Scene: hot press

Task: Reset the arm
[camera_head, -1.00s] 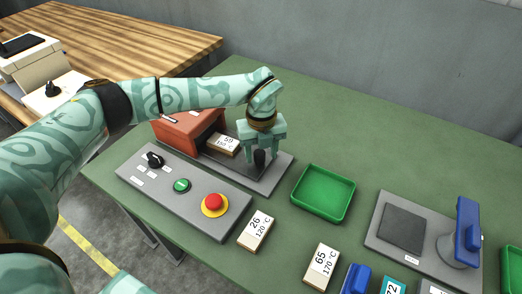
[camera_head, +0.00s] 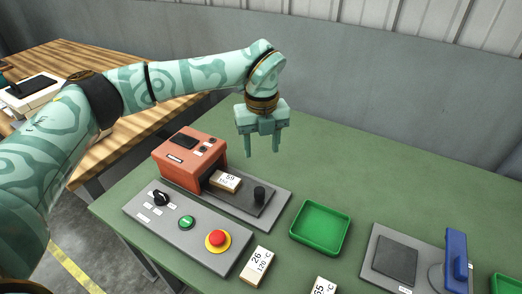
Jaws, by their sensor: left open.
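My left gripper (camera_head: 262,152) is open and empty, fingers pointing down. It hangs in the air above the green table, behind the black knob (camera_head: 259,194) of the press slide as seen in the picture. The orange-red hot press (camera_head: 187,150) stands at the left on a grey base plate (camera_head: 240,204). A block marked 59 (camera_head: 226,181) lies at the press opening, partly under its housing. My right gripper is not in view.
A control panel (camera_head: 150,220) with a black dial, green button and red button (camera_head: 218,238) lies in front. A green tray (camera_head: 320,229) is empty. Blocks marked 26 (camera_head: 258,266) and 65 (camera_head: 323,287) lie near the front. A blue-handled device (camera_head: 456,255) stands right.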

